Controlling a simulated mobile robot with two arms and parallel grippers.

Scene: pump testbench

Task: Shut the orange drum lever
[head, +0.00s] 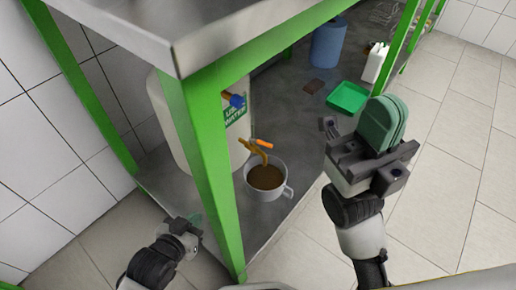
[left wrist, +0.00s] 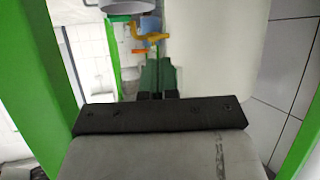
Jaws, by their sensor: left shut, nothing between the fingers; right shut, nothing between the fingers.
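The orange drum lever (head: 264,143) sits on a yellow-brown tap (head: 257,152) at the drum's lower front, beyond the green post. A brownish stream appears to run from the tap into a white cup (head: 282,188) holding brown liquid. The white drum (head: 168,125) bears a green label and is partly hidden by the post. My left gripper (head: 195,220) is shut and empty, low and left of the post. In the left wrist view its green fingers (left wrist: 157,76) point toward the orange lever (left wrist: 154,37), apart from it. My right gripper (head: 388,122) is shut and empty, right of the shelf.
The green post (head: 205,165) stands between my left gripper and the cup. A blue fitting (head: 237,101) is higher on the drum. A green tray (head: 348,97), blue container (head: 328,42) and white jug (head: 375,62) stand farther along the shelf. Floor at right is clear.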

